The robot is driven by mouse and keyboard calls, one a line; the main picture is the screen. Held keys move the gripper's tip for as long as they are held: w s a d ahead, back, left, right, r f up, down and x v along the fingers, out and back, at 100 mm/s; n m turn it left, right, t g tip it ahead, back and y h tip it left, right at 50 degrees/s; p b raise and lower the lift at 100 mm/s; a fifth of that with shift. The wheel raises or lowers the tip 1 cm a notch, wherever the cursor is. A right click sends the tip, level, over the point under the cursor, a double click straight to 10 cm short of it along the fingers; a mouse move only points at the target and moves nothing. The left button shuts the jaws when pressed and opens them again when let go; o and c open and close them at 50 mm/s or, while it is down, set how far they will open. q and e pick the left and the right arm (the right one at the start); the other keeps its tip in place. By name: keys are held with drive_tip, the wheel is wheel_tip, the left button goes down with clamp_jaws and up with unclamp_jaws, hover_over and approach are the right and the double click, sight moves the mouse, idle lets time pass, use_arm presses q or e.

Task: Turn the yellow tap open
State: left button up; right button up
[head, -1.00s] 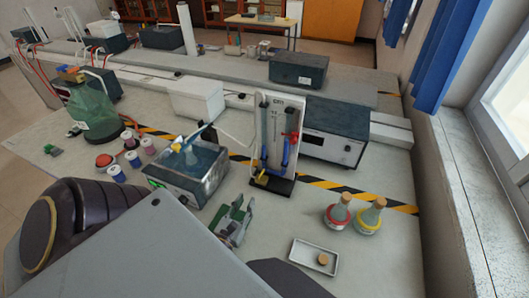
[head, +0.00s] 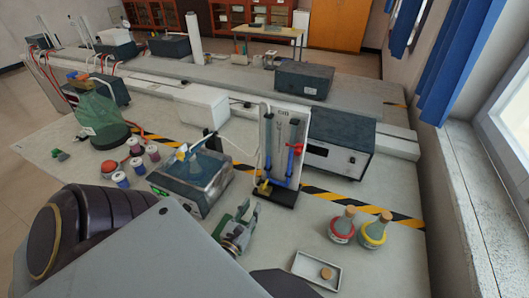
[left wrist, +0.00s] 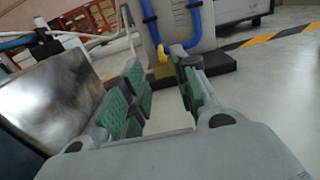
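The yellow tap (head: 264,187) sits low on the front left of an upright white panel (head: 268,140) with blue tubing, on a black base (head: 282,196). A red tap (head: 298,149) is higher on its right. My left gripper (head: 240,226) is in front of the panel, below and left of the yellow tap in the head view. In the left wrist view my left gripper (left wrist: 160,90) is open, its green-padded fingers apart with nothing between them. The yellow tap (left wrist: 163,50) shows beyond the fingertips, partly hidden by the right finger. My right gripper is not in view.
A water bath (head: 193,180) stands close left of the gripper. A grey box instrument (head: 338,140) stands behind the panel.

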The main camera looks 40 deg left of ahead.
sight(265, 184)
use_arm(q)
drive_tip(key=shift+p+x, duration=1.1)
drive_tip(key=shift+x, duration=4.95)
drive_tip(key=shift+c, duration=0.2)
clamp_jaws()
